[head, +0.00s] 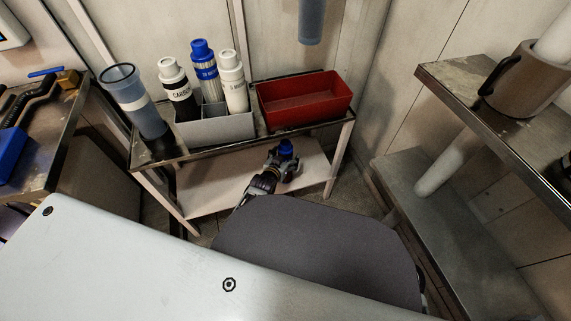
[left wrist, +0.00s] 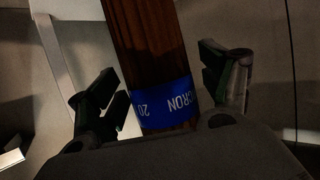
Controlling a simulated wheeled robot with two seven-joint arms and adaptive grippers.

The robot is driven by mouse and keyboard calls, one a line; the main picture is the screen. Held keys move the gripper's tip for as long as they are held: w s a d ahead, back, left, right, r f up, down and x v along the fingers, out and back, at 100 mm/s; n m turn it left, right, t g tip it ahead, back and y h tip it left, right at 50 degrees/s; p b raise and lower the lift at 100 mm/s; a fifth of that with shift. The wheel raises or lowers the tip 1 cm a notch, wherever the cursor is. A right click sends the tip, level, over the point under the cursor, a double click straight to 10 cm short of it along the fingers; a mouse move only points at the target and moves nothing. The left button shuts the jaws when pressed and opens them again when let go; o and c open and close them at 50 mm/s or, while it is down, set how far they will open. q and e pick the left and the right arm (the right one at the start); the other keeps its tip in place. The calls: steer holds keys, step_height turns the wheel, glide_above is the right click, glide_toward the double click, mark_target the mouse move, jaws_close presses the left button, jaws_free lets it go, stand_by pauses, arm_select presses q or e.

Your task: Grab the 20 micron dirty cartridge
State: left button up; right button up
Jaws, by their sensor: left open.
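The dirty 20 micron cartridge (left wrist: 150,50) is brown with a blue band reading "20" and "CRON", and runs between the fingers of my left gripper (left wrist: 163,82) in the left wrist view. The fingers are open, one on each side of it, with visible gaps. In the head view my left gripper (head: 280,168) is in front of the shelf table, over its lower shelf. My right gripper is not in view.
A bluish housing (head: 311,20) hangs above. A shelf (head: 500,105) juts in at right.

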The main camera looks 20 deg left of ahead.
arm_select(q)
steer(key=shift+c, duration=0.4)
steer(key=c, duration=1.6)
steer(key=shift+r, duration=0.1)
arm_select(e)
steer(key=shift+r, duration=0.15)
